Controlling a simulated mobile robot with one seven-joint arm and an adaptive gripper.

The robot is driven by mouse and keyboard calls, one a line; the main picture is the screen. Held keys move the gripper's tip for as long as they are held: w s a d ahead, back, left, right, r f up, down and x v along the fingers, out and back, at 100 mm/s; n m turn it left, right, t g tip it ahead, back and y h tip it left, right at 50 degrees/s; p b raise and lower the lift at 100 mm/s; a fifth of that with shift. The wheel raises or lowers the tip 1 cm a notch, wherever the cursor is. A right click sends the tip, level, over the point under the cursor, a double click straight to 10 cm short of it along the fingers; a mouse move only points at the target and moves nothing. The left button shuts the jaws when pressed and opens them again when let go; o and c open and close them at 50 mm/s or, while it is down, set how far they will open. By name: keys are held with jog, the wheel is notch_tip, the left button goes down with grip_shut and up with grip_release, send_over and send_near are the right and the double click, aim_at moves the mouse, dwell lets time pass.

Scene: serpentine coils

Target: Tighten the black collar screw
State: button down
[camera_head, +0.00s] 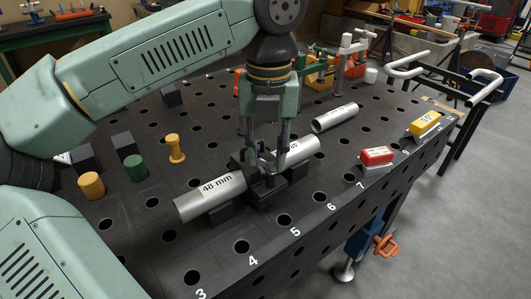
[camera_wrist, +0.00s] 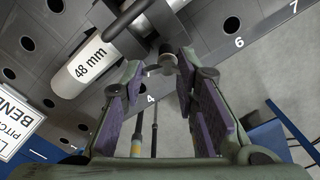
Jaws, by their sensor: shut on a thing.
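A silver tube marked 48 mm (camera_head: 207,197) lies on the black table; it also shows in the wrist view (camera_wrist: 82,68). A black collar (camera_head: 265,188) sits around the tube's middle, and part of it shows in the wrist view (camera_wrist: 138,28). My gripper (camera_head: 268,160) points down over the collar. In the wrist view, my gripper (camera_wrist: 160,70) has its fingertips on either side of the dark round head of the collar screw (camera_wrist: 160,67), shut on it. The screw is mostly hidden by the fingers in the head view.
Yellow (camera_head: 91,186), green (camera_head: 135,168) and mustard (camera_head: 175,149) pegs and black blocks stand left of the tube. Another silver tube (camera_head: 335,118) lies behind. Red (camera_head: 376,157) and yellow (camera_head: 424,124) blocks sit near the right edge. Clamps stand at the back.

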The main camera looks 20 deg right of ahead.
jog(key=m, duration=0.2)
jog(key=d+m, duration=0.1)
jog(key=m, duration=0.1)
jog(key=shift+s, duration=0.15)
jog(key=c, duration=2.4)
grip_release()
jog(key=m, duration=0.3)
jog(key=shift+m, duration=0.3)
jog(key=c, duration=2.4)
grip_release()
jog(key=m, duration=0.6)
jog(key=c, duration=2.4)
grip_release()
jog(key=m, duration=0.6)
jog(key=shift+m, duration=0.4)
jog(key=c, duration=2.4)
grip_release()
jog(key=m, duration=0.6)
jog(key=shift+a+p, duration=0.1)
jog(key=shift+p, duration=0.25)
jog(key=c, duration=2.4)
grip_release()
jog(key=shift+m, duration=0.3)
jog(key=c, duration=2.4)
grip_release()
